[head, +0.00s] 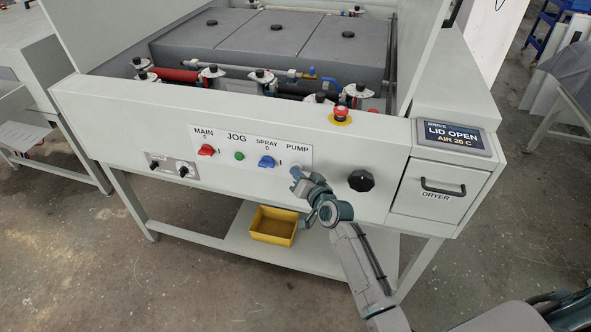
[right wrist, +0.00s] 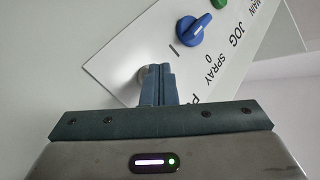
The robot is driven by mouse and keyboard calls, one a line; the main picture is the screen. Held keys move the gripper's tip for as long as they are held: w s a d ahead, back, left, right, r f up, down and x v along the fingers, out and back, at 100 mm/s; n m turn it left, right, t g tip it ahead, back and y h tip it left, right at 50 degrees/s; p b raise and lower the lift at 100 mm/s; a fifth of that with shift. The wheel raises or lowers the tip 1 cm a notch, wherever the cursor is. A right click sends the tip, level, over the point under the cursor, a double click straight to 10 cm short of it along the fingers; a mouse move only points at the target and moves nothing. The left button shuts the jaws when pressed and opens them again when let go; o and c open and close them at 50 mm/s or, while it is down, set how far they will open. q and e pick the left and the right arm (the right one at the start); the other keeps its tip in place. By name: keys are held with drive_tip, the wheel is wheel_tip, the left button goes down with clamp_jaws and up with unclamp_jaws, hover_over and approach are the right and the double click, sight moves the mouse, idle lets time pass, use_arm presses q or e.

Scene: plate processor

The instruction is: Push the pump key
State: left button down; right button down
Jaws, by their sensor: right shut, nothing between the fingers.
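The control panel plate (head: 222,148) on the machine's front carries the labels MAIN, JOG, SPRAY and PUMP. My right gripper (head: 298,176) is at the panel just below the PUMP label, its fingers shut and empty. In the right wrist view the shut fingertips (right wrist: 157,76) point at the plate. A small round metallic part, likely the pump key (right wrist: 142,74), shows just beside and behind them. The fingers hide most of it, and I cannot tell whether they touch it. In the head view the gripper covers the pump key. My left gripper is not in view.
Left of the gripper are the blue SPRAY switch (head: 266,162), green JOG button (head: 239,156) and red MAIN switch (head: 206,150). A black knob (head: 361,180) and the DRYER drawer (head: 437,190) lie to the right. A red emergency button (head: 341,113) stands above. A yellow bin (head: 273,226) sits below.

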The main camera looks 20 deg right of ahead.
drive_tip(key=shift+s, duration=0.1)
drive_tip(key=shift+s+a, duration=0.2)
drive_tip(key=shift+s, duration=0.05)
drive_tip(key=shift+s+a, duration=0.1)
drive_tip(key=shift+s+a+p, duration=0.25)
drive_tip(key=shift+s+a, duration=0.3)
drive_tip(key=shift+s, duration=0.25)
drive_tip(key=shift+s+a+p, duration=0.2)
drive_tip(key=shift+s+a, duration=0.3)
drive_tip(key=shift+s, duration=0.3)
drive_tip(key=shift+s+a+p, duration=0.25)
drive_tip(key=shift+s+a, duration=0.3)
drive_tip(key=shift+s, duration=0.25)
idle(0.6)
